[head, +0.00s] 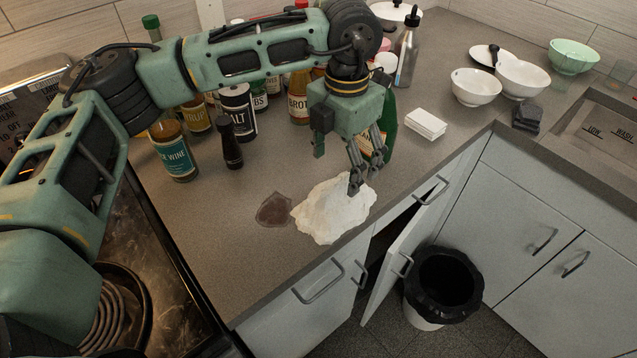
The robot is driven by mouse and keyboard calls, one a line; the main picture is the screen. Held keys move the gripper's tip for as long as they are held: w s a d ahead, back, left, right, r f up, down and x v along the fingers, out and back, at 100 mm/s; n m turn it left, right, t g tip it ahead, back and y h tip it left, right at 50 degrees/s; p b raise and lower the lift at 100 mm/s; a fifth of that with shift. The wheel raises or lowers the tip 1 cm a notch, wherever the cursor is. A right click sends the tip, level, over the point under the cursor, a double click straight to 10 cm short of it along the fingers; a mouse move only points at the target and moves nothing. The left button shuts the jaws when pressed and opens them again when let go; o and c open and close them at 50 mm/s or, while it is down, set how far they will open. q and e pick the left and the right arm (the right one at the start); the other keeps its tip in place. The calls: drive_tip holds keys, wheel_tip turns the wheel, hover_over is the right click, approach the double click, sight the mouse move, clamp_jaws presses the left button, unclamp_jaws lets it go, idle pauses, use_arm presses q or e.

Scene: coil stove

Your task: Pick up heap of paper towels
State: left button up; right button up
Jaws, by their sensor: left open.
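The heap of paper towels (325,213) is a crumpled white mound on the grey counter, close to its front edge. My left gripper (357,186) is open, with its fingers pointing down at the upper right part of the heap. The fingertips overlap the heap in the picture; I cannot tell whether they touch it. A brown stain-like patch (274,210) lies on the counter just left of the heap. My right gripper is not in view.
A white stack (426,123) and bowls (475,87) are to the right. A cabinet door (389,284) hangs open beside a black-lined bin (444,284).

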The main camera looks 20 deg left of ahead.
sight(338, 185)
use_arm(q)
drive_tip(key=shift+s+d+f, duration=0.15)
drive_tip(key=shift+f, duration=0.25)
drive_tip(key=shift+s+d+f+p, duration=0.15)
drive_tip(key=shift+d+f+p, duration=0.1)
drive_tip(key=shift+f, duration=0.15)
drive_tip(key=shift+s+d+f+p, duration=0.1)
drive_tip(key=shift+s+f+p, duration=0.05)
drive_tip(key=shift+f+p, duration=0.15)
drive_tip(key=shift+a+f+p, duration=0.2)
drive_tip(key=shift+f+p, duration=0.1)
drive_tip(key=shift+f, duration=0.3)
drive_tip(key=shift+a+f+p, duration=0.15)
drive_tip(key=shift+f+p, duration=0.15)
drive_tip(key=shift+f, duration=0.25)
drive_tip(key=shift+a+f, duration=0.2)
drive_tip(key=shift+f, duration=0.95)
drive_tip(key=shift+d+f, duration=0.1)
drive_tip(key=shift+f, duration=0.15)
drive_tip(key=c, duration=1)
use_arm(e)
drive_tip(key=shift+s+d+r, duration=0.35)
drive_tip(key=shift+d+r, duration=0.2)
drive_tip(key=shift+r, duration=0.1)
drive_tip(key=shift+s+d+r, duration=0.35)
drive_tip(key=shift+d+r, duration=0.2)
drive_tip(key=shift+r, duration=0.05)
